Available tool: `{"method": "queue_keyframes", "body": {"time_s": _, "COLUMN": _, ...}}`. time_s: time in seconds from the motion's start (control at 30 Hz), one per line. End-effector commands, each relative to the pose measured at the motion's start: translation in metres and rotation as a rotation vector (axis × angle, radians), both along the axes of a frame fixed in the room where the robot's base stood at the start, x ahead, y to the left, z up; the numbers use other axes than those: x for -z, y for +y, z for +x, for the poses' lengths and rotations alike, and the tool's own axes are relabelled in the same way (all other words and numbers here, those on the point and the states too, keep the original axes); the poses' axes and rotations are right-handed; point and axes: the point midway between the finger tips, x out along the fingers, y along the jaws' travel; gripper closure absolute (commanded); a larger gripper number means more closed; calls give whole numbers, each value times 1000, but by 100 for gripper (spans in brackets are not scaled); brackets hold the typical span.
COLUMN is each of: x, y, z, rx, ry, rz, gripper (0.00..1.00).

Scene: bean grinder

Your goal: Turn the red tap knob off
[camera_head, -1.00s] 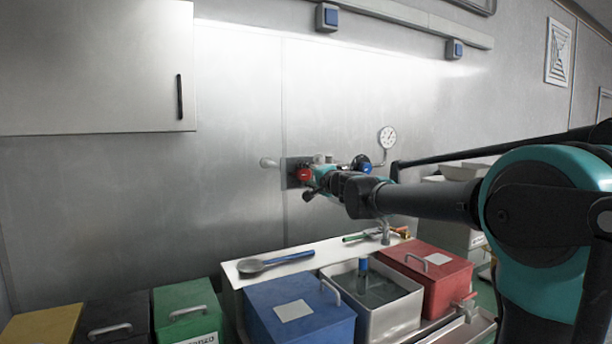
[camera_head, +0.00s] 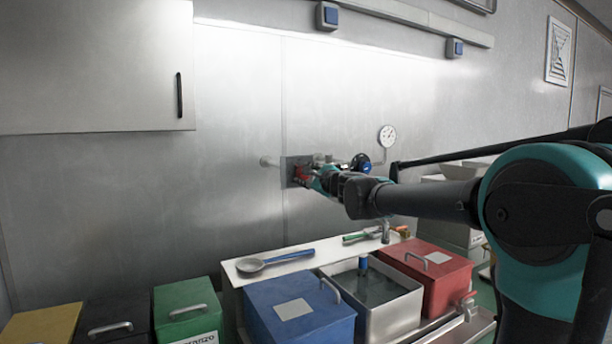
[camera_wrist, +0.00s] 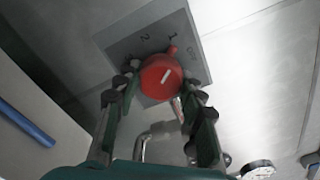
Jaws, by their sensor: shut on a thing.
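The red tap knob (camera_head: 301,174) sits on a grey plate (camera_head: 288,167) on the metal wall. In the wrist view the red knob (camera_wrist: 161,77) is round with a white line and a small pointer nub aimed near the mark "1" on the plate (camera_wrist: 134,46). My gripper (camera_head: 316,180) is at the knob. In the wrist view its two fingers (camera_wrist: 161,92) are on either side of the knob's near part, shut on it. The exact contact of the fingertips is hard to make out.
A blue knob (camera_head: 361,162) and a gauge (camera_head: 387,136) are to the right of the plate. Below stand a blue box (camera_head: 318,322), a sink basin (camera_head: 395,312), a red box (camera_head: 440,262) and a shelf with a spoon (camera_head: 250,265).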

Motion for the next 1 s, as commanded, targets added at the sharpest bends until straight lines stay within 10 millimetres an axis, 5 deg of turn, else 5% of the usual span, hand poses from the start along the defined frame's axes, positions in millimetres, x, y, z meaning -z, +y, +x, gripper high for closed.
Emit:
{"method": "queue_keyframes", "body": {"time_s": 0.5, "x": 2, "y": 2, "z": -1, "rx": -1, "ry": 254, "rz": 375, "gripper": 90}}
{"method": "queue_keyframes", "body": {"time_s": 1.0, "x": 2, "y": 2, "z": -2, "rx": -1, "ry": 365, "rz": 539, "gripper": 90}}
